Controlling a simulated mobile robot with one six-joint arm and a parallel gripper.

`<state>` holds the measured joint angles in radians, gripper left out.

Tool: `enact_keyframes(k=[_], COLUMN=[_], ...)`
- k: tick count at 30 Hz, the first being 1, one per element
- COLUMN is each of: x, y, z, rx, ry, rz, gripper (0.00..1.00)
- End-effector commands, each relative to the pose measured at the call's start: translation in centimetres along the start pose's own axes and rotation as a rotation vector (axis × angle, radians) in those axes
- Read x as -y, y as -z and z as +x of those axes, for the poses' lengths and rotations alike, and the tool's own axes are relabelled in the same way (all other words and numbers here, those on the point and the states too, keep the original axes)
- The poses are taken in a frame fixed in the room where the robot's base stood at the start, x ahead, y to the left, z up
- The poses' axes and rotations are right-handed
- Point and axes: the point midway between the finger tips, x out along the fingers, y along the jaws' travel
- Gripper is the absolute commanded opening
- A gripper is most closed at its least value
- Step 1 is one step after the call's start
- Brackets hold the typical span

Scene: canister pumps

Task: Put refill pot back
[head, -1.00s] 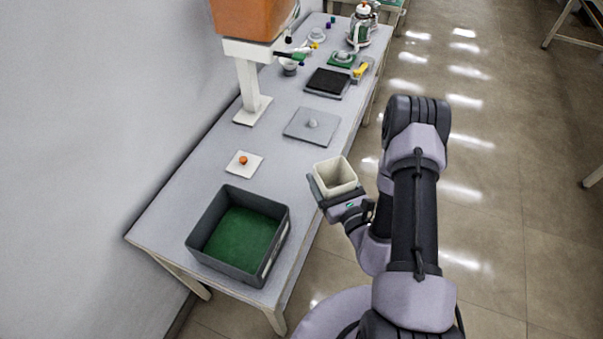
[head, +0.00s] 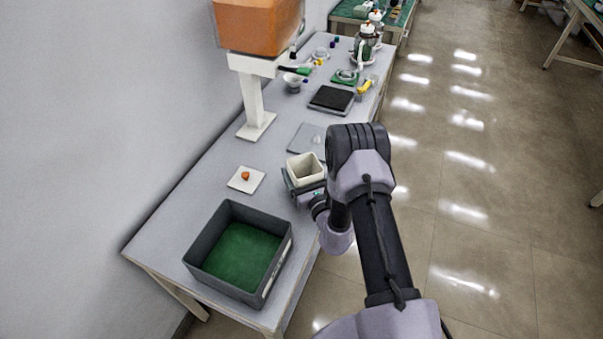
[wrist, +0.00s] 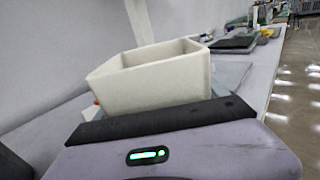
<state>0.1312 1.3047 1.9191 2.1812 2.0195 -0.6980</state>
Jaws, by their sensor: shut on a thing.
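The refill pot is a cream, square, open-topped pot (head: 305,170), upright and empty as far as I can see. My gripper (head: 304,184) is shut on it, over the table's right edge side. In the wrist view the pot (wrist: 155,80) stands just beyond the dark edge of my gripper; the fingertips are hidden there. I cannot tell whether its base touches the table.
A dark grey bin with a green floor (head: 208,216) stands at the near end of the table (head: 172,215). An orange tank (head: 257,25) on a white stand (head: 253,95) is at the left back. A black pad (head: 331,99) and canister pumps (head: 365,45) are farther back.

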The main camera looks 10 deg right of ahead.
Motion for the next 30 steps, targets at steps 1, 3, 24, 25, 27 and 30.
enact_keyframes(k=[1, 3, 24, 25, 27, 30], x=[0.0, 0.0, 0.0, 0.0, 0.1, 0.1], y=[-0.2, -0.2, -0.2, -0.2, -0.2, -0.2], z=[0.0, 0.0, -3.7, -4.4, -6.2, -8.5], rx=[0.0, 0.0, -0.006, -0.005, -0.005, -0.004], ry=[0.0, 0.0, 0.001, 0.0, 0.002, 0.0], rz=[0.0, 0.0, 0.004, 0.002, 0.003, 0.003], gripper=[0.13, 0.13, 1.0, 1.0, 1.0, 1.0])
